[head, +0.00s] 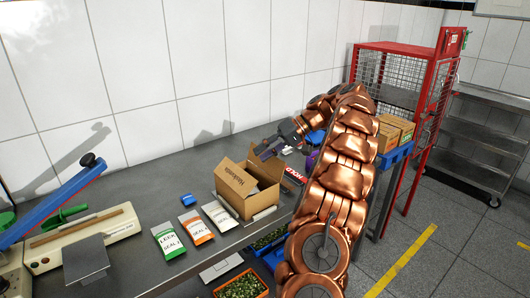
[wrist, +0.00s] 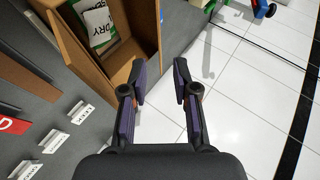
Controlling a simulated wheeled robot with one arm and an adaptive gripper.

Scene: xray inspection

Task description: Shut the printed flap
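An open cardboard box (head: 240,203) stands on the grey bench in the head view. Its printed flap (head: 236,180) carries dark lettering and stands raised; other flaps are open too. The box (wrist: 146,45) also shows at the upper left of the wrist view, with a packet marked "DRY" (wrist: 97,25) inside. My gripper (head: 262,152) is above the box's far side in the head view. In the wrist view my gripper (wrist: 159,75) has its two fingers apart with nothing between them. I cannot tell whether a finger touches the box.
Several packets, including a green-and-white one (head: 168,239), lie left of the box. A sealer with a blue lever (head: 57,204) stands farther left. A red "HOLD" sign (head: 295,175) is right of the box. A red mesh cage (head: 402,72) and metal shelves (head: 482,135) are beyond my arm.

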